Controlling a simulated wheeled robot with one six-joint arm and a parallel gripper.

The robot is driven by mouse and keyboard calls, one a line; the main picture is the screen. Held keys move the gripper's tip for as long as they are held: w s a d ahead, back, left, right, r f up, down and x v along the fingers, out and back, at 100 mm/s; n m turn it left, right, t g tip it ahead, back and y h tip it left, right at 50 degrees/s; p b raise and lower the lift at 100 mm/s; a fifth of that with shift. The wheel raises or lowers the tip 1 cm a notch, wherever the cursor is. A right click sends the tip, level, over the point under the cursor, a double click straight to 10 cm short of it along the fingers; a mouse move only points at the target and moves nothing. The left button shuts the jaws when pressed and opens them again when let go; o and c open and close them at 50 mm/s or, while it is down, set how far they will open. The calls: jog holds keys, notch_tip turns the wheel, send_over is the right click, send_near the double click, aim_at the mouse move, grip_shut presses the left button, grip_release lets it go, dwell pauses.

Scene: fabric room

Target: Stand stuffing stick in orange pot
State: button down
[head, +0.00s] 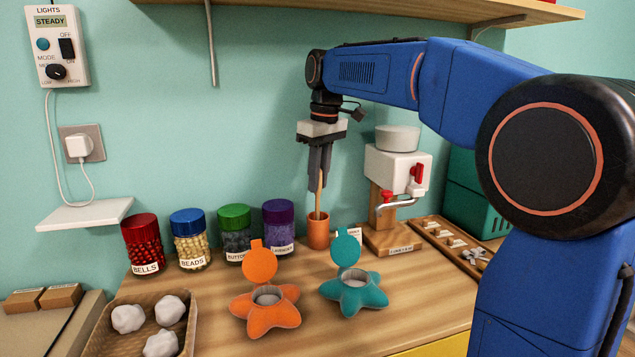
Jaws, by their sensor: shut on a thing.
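The orange pot (318,232) stands upright at the back of the wooden table, between the purple-lidded jar and the white crank machine. The stuffing stick (319,200) is a thin, light wooden rod, close to upright. Its lower end is inside the pot's mouth and hidden by the pot wall. My gripper (319,184) points down above the pot and is shut on the upper part of the stick. I cannot tell whether the stick touches the pot's bottom.
Jars labelled bells (142,245), beads (190,240), buttons (236,234) and lavender (278,228) line the back. An orange star toy (262,316) and a teal star toy (354,291) lie in front. The crank machine (397,172) stands close right of the pot. A basket (100,325) holds white stuffing.

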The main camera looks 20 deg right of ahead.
jog(key=shift+f, duration=0.65)
jog(key=c, duration=1.6)
grip_release()
jog(key=shift+c, duration=0.2)
jog(key=shift+s+d+r, duration=0.1)
jog(key=shift+s+r, duration=0.1)
jog(key=shift+r, duration=1.65)
jog(key=shift+s+d+r, duration=0.1)
jog(key=shift+s+r, duration=0.1)
jog(key=shift+r, duration=1.65)
jog(key=shift+s, duration=0.1)
